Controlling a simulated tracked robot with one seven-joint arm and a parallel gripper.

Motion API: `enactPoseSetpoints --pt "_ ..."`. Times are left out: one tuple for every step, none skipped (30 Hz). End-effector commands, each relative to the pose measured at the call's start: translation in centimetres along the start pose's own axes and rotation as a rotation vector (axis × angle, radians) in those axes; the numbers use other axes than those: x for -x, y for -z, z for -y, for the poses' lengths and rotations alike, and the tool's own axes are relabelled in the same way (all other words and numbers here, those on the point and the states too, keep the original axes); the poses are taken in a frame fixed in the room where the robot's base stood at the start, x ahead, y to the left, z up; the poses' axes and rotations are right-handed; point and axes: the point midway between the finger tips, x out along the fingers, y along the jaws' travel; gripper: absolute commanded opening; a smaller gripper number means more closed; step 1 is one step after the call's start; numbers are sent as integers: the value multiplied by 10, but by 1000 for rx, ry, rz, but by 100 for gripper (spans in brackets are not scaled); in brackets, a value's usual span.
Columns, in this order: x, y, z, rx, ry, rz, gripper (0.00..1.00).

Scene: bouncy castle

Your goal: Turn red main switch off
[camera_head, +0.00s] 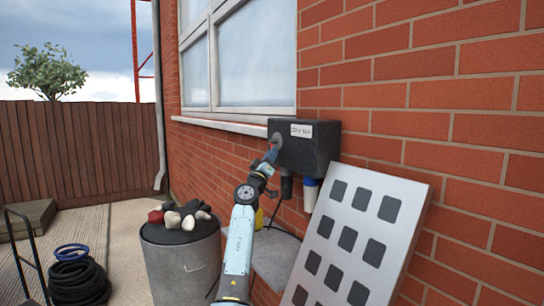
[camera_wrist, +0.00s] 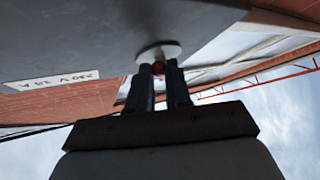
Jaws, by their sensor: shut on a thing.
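A dark grey electrical box (camera_head: 310,150) with a white label is fixed to the brick wall below the window. It fills the upper left of the wrist view (camera_wrist: 70,35), where its label appears upside down. The red switch (camera_wrist: 158,70) sits on a pale round plate (camera_wrist: 160,50) on the box's face. My gripper (camera_head: 272,152) reaches up to the left face of the box. In the wrist view its two dark fingers (camera_wrist: 159,76) are shut on the red switch, one on each side. The fingers hide most of the switch, so its turned position is unclear.
A white panel with dark squares (camera_head: 350,235) leans on the wall at right. Plug sockets (camera_head: 310,193) hang under the box. A coiled hose (camera_head: 78,280) lies at lower left.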

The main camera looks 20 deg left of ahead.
Motion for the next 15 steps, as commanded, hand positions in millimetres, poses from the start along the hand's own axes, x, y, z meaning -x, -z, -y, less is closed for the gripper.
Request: enactPoseSetpoints --pt "0 -2 4 -11 -17 -5 0" --pt "0 -2 5 -23 -29 -8 0" --pt "0 -2 6 -40 -45 -12 0" --pt "0 -2 7 -54 -59 -13 0" --pt "0 -2 8 -68 -72 -16 0" --pt "-1 -2 9 -87 -90 -20 0" --pt "-1 -2 10 -101 -104 -23 0" --pt "-1 -2 11 -117 -118 -25 0" --pt "-2 -2 13 -136 -137 -29 0" --pt "-2 -2 14 -151 -152 -32 0" --pt "-2 -2 15 -166 -166 -34 0" --pt "-2 -1 16 -186 -185 -38 0" --pt "-2 -1 17 -201 -199 -41 0" --pt "-3 -1 18 -216 -213 -44 0" --pt "-3 -1 20 -234 -232 -48 0"
